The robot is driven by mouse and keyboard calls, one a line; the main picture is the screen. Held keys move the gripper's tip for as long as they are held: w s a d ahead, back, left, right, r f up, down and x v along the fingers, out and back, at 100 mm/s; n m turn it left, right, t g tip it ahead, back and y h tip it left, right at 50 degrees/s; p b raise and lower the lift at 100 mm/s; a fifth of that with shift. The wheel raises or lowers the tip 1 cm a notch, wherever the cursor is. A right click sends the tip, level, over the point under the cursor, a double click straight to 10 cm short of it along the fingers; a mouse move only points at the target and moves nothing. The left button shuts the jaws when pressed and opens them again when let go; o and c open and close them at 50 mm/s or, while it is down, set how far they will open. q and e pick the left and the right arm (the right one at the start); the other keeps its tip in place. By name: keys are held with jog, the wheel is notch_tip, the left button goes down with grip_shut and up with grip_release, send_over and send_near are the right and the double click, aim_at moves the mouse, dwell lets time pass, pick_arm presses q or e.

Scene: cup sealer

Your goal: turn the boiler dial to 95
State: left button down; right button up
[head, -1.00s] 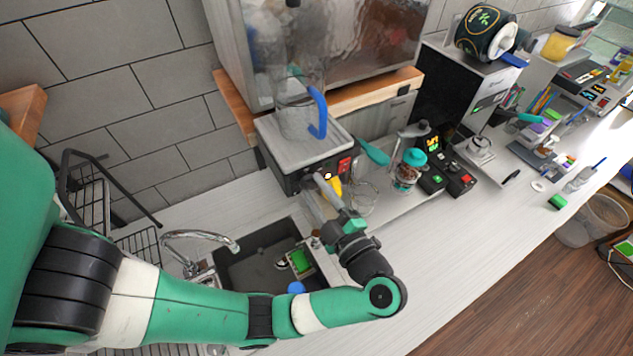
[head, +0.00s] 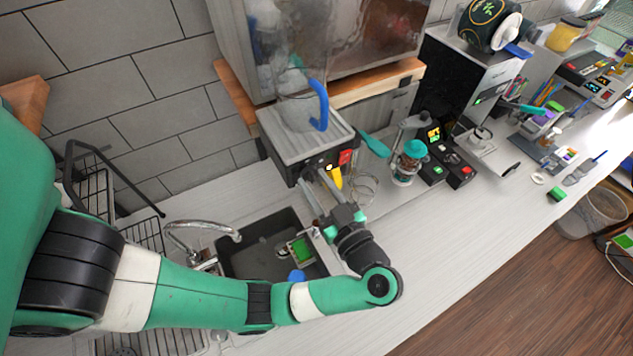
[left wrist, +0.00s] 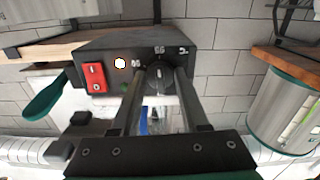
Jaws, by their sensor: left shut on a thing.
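The boiler (head: 283,163) is a dark box with a grey top, standing behind the sink. In the left wrist view its black front panel (left wrist: 215,35) carries the dial (left wrist: 159,80), a dark round knob with a light pointer mark. White numbers, too small to read surely, ring the dial. My left gripper (head: 314,178) reaches the panel from the front. In the left wrist view its two fingers (left wrist: 161,74) lie on either side of the dial, shut on it. The dial is hidden by the fingers in the head view. My right gripper is not in view.
A red switch (left wrist: 95,78) and a lit white lamp (left wrist: 120,63) sit beside the dial. A clear jug with a blue handle (head: 321,106) stands on the boiler. The sink (head: 258,262) lies below my left arm.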

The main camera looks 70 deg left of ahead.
pick_arm(q)
jog(key=shift+m, duration=0.5)
jog(key=shift+c, duration=2.1)
grip_release()
